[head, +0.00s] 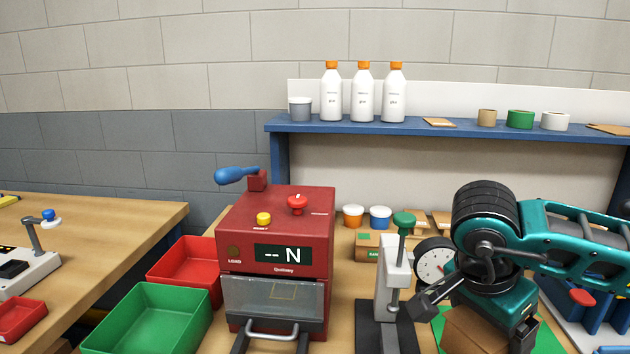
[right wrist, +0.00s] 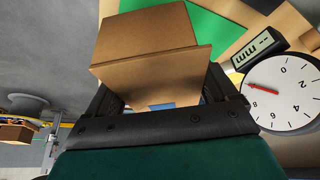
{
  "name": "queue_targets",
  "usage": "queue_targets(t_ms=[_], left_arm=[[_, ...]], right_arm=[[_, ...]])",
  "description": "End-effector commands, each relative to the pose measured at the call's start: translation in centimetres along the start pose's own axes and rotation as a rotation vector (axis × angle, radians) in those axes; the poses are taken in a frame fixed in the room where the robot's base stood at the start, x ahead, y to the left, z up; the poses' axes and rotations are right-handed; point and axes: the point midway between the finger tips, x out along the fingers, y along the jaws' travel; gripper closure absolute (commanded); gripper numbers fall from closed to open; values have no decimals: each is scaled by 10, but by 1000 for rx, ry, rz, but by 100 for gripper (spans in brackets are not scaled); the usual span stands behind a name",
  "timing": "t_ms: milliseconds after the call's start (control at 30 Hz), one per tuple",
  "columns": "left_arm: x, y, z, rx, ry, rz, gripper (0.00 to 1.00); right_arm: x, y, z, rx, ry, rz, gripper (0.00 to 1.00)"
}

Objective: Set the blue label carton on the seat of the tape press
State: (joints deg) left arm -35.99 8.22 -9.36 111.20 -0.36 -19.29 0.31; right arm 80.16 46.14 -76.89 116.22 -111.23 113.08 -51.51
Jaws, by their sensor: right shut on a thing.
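A brown carton (head: 478,333) is between the fingers of my right gripper (head: 474,316), at the lower right of the head view. In the right wrist view the carton (right wrist: 147,38) fills the jaws, and a small blue patch (right wrist: 161,105) shows at its near edge. The gripper is shut on it. I cannot tell whether the carton touches the surface below. The red press (head: 277,235), which I take as the tape press, stands left of it with a blue lever and "-- N" display. A yellow-outlined square shows behind its clear front cover; the seat is partly hidden. My left gripper is not in view.
A stand with a green knob (head: 404,222) and dial gauge (head: 433,262) stands between press and carton. A green sheet (head: 546,338) lies by the carton. Green (head: 150,318) and red (head: 187,270) bins sit left of the press. Tubs and small cartons stand behind the gauge.

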Motion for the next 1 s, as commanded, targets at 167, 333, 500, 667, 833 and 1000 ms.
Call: queue_targets(t_ms=[167,333,500,667,833,1000], left_arm=[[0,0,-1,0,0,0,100],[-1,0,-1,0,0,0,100],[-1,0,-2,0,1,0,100],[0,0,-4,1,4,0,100],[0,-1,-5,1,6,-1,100],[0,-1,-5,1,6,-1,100]], right_arm=[[3,-3,14,-298,-7,-120,46],[2,-7,22,-588,1,-244,46],[2,-10,33,-844,-1,-350,46],[1,-12,39,-986,-1,-408,46],[1,-13,41,-1038,-1,-428,46],[3,-13,42,-1040,-2,-428,46]])
